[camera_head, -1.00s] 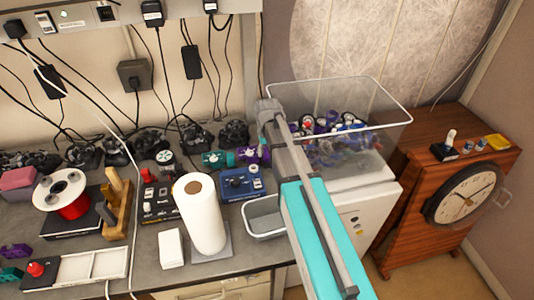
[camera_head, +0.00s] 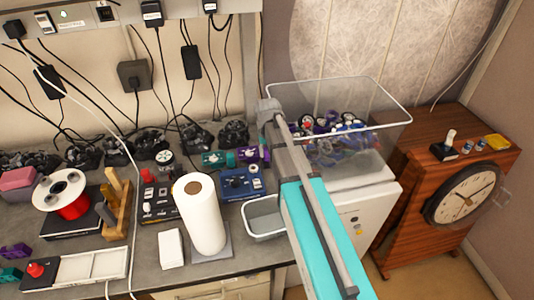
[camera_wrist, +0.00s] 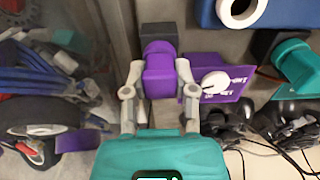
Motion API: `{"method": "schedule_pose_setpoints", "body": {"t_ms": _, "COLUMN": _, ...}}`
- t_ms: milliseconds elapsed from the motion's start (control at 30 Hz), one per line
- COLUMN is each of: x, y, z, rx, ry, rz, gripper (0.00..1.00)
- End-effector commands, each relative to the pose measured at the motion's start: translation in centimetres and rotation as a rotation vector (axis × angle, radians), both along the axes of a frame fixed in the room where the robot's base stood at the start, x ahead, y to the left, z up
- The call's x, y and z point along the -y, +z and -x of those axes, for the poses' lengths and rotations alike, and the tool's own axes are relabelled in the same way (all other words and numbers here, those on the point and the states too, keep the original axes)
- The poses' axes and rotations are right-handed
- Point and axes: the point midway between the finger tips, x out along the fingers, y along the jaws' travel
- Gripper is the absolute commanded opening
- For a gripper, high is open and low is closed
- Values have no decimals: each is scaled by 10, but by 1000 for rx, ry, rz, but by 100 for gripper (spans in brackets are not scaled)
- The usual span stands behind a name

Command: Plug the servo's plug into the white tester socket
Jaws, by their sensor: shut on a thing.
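In the wrist view my gripper (camera_wrist: 160,86) is shut on a purple plug-like piece (camera_wrist: 160,76), one grey finger on each side. A dark block (camera_wrist: 158,33) lies straight beyond the piece; I cannot tell whether they are joined or only touching. Just right of the fingers is a purple box (camera_wrist: 225,84) with a white round knob and white print. No white socket can be told apart for sure. In the head view purple parts (camera_head: 251,154) show beside my arm; my fingers are hidden there.
A teal piece (camera_wrist: 295,66) and black controllers (camera_wrist: 240,120) lie at right in the wrist view. A blue box (camera_head: 240,184), a paper roll (camera_head: 201,222) and a grey tray (camera_head: 262,217) crowd the bench. A clear bin (camera_head: 385,117) of wheeled parts stands to the right.

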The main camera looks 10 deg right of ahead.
Motion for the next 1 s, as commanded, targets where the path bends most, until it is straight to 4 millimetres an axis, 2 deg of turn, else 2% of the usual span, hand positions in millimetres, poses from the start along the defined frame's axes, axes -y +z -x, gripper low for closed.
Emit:
{"method": "schedule_pose_setpoints", "body": {"t_ms": 33, "x": 0, "y": 0, "z": 0, "rx": 0, "ry": 0, "rz": 0, "gripper": 11}}
{"method": "schedule_pose_setpoints", "body": {"t_ms": 100, "x": 0, "y": 0, "z": 0, "rx": 0, "ry": 0, "rz": 0, "gripper": 0}}
{"method": "schedule_pose_setpoints", "body": {"t_ms": 1000, "x": 0, "y": 10, "z": 0, "rx": 0, "ry": 0, "rz": 0, "gripper": 0}}
